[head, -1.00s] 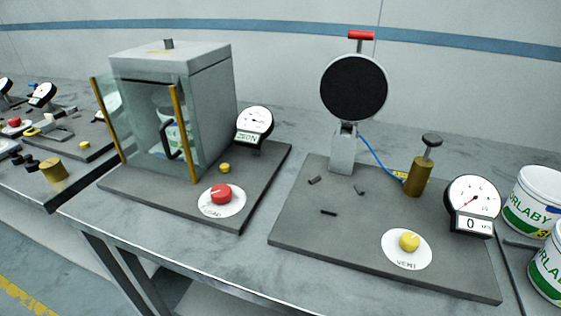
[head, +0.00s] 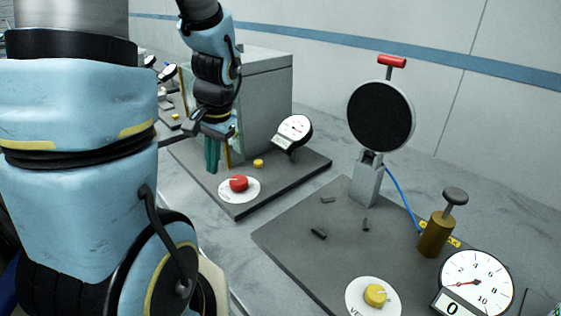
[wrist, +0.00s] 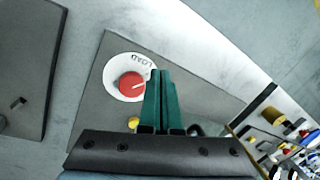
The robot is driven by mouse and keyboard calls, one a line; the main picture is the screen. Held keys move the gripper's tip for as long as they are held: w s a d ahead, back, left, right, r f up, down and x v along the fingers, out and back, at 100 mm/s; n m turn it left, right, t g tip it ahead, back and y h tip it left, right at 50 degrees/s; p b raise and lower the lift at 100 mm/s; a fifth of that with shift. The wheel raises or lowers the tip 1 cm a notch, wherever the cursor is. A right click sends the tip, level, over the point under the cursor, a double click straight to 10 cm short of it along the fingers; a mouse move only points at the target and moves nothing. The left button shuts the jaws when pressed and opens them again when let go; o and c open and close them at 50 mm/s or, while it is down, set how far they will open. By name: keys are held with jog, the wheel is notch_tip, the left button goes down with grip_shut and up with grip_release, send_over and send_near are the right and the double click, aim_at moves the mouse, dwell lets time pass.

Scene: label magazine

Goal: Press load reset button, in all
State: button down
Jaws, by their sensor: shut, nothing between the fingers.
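The red LOAD knob (head: 239,184) sits on a white round label on the left dark base plate; it also shows in the wrist view (wrist: 131,84), left of the fingers. A small yellow button (head: 258,163) stands behind it on the same plate, below the gauge; in the wrist view the yellow button (wrist: 133,122) is just left of the finger bases. My gripper (head: 211,168) has green fingers, shut and empty, pointing down in front of the grey cabinet, left of both. In the wrist view my gripper (wrist: 161,72) appears above the plate; contact cannot be told.
The grey cabinet (head: 265,95) stands behind my gripper, and a dial gauge (head: 294,133) is right of the yellow button. The right base plate (head: 290,235) carries a black disc (head: 381,117), a brass cylinder (head: 436,235), a yellow VENT knob (head: 375,295) and another gauge (head: 476,282).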

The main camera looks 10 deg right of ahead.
jog(key=w+d+r+m+t+y+p, duration=0.1)
jog(key=w+d+m+t+y+p, duration=0.15)
jog(key=w+d+m, duration=0.3)
notch_tip(320, 180, up, 3)
jog(key=m+t+y, duration=0.2)
jog(key=m+t, duration=0.1)
jog(key=m, duration=0.3)
send_over(262, 162)
jog(key=shift+p, duration=0.3)
jog(key=shift+f, duration=0.1)
notch_tip(262, 162, down, 9)
jog(key=b, duration=0.7)
dwell(0.9)
jog(key=shift+s+f+b, duration=0.15)
jog(key=shift+f+b, duration=0.15)
jog(key=shift+b, duration=0.15)
